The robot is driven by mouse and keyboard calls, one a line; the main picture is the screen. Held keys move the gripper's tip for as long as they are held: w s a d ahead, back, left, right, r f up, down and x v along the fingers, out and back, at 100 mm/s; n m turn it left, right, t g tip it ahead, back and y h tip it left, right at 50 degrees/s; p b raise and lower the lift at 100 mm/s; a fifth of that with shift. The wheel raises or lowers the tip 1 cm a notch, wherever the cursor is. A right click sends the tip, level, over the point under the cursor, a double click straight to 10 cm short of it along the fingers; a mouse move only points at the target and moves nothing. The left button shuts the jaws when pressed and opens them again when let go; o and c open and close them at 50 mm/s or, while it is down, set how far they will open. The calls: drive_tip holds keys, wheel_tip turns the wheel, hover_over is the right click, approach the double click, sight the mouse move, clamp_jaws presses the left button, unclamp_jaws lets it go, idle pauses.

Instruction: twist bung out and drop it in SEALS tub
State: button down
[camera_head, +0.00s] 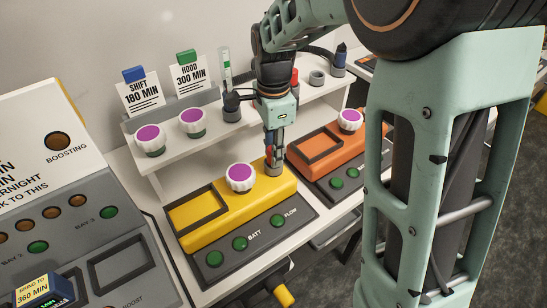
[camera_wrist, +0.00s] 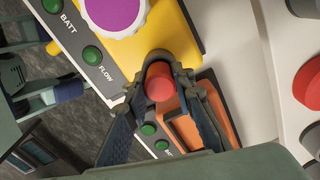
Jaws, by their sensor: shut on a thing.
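The red bung (camera_wrist: 160,78) sits between the fingers of my gripper (camera_wrist: 162,72) in the wrist view, its round top facing the camera. My gripper (camera_head: 275,158) is shut on it, at the right end of the yellow unit (camera_head: 215,212) in the head view. A grey collar (camera_head: 274,169) shows just below the fingertips there. The fingers hide the bung's sides, and I cannot tell whether it is still seated. The yellow unit also shows in the wrist view (camera_wrist: 180,32), touching or very near the fingertips. I see no tub labelled SEALS in either view.
An orange unit (camera_head: 318,147) stands close on the right. A purple-topped white knob (camera_head: 240,178) is just left of my gripper. Behind is a white shelf (camera_head: 160,180) with two similar knobs, sign cards and small fittings. A grey console (camera_head: 60,230) stands at left.

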drive_tip(key=n, duration=0.4)
drive_tip(key=n+p, duration=0.1)
drive_tip(key=n, duration=0.3)
drive_tip(key=shift+n, duration=0.3)
drive_tip(key=n, duration=0.4)
drive_tip(key=shift+r+n+p, duration=0.1)
drive_tip(key=shift+n+p, duration=0.2)
drive_tip(key=shift+n, duration=0.1)
drive_tip(key=n+p, duration=0.1)
drive_tip(key=n, duration=0.3)
drive_tip(key=shift+n, duration=0.3)
drive_tip(key=c, duration=1.6)
unclamp_jaws()
